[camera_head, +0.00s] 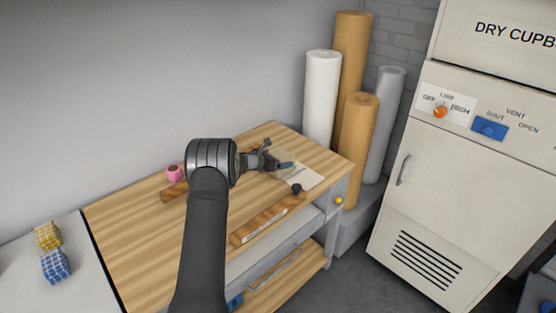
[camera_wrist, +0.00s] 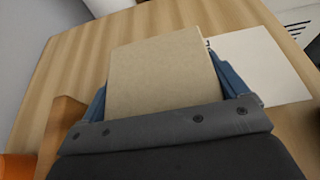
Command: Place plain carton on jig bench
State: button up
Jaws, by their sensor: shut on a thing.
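My gripper (camera_head: 282,164) is over the far right part of the wooden jig bench (camera_head: 130,235). In the wrist view, my gripper (camera_wrist: 166,88) has its blue fingers on either side of a plain tan carton (camera_wrist: 163,72) and is shut on it. The carton's plain face fills the space between the fingers. In the head view the carton is too small and covered to make out clearly. I cannot tell whether its underside touches the bench top. The bench top also shows behind it in the wrist view (camera_wrist: 85,55).
A white sheet (camera_head: 308,178) lies beside the gripper, with a dark knob (camera_head: 297,188) near it. A labelled wooden rail (camera_head: 270,220) runs along the front edge. A pink mug (camera_head: 174,173) stands at the back. Tall rolls (camera_head: 321,95) stand behind. The bench's left part is clear.

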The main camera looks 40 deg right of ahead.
aim_at(284, 152)
jog(key=shift+f, duration=0.15)
jog(key=o, duration=0.9)
jog(key=v, duration=1.2)
jog(key=x, duration=1.2)
notch_tip(284, 152, up, 2)
jog(key=shift+r, duration=0.75)
